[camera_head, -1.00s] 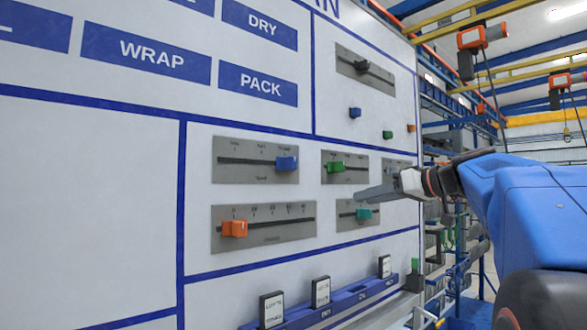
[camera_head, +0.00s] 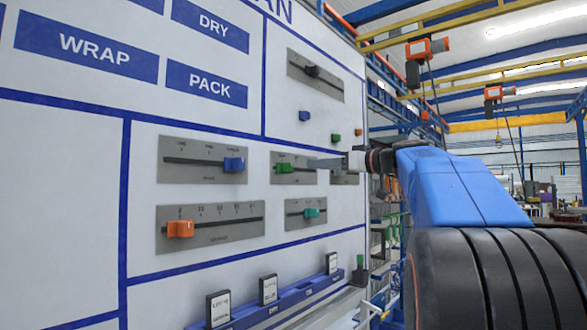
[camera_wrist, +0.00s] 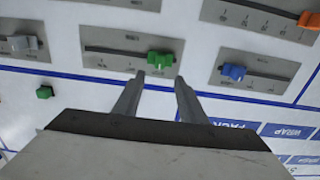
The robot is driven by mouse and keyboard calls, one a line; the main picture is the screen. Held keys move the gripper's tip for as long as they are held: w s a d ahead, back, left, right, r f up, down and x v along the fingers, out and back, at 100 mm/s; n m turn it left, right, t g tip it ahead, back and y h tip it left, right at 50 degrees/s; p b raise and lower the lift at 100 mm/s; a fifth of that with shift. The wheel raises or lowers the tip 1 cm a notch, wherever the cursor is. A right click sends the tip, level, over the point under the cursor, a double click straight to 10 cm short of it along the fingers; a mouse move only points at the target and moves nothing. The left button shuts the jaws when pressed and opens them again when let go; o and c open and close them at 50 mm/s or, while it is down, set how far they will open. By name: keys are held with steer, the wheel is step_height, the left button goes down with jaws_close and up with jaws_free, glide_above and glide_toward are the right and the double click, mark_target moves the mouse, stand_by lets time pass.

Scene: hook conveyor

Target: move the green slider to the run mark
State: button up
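The green slider (camera_head: 284,168) sits on a horizontal slot in a small grey plate (camera_head: 305,179) on the white wall board, toward the slot's left in the head view. In the wrist view the same green slider (camera_wrist: 160,58) stands just ahead of my fingertips, toward the right of its slot. My gripper (camera_wrist: 160,78) is open, with its two fingers apart and nothing between them. The head view shows my gripper (camera_head: 324,163) close to the right of the green slider. The lettering on its plate is too small to read, so I cannot tell the run mark.
A blue slider (camera_head: 234,164) is on the plate to the left. An orange slider (camera_head: 180,229) and a teal slider (camera_head: 312,213) are on plates below. A black slider (camera_head: 312,71) is higher up. A blue rail (camera_head: 290,298) with small signs runs along the bottom.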

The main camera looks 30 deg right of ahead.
mark_target(292, 167)
steer(key=x, duration=1.1)
steer(key=shift+w+f, duration=0.1)
jaws_close()
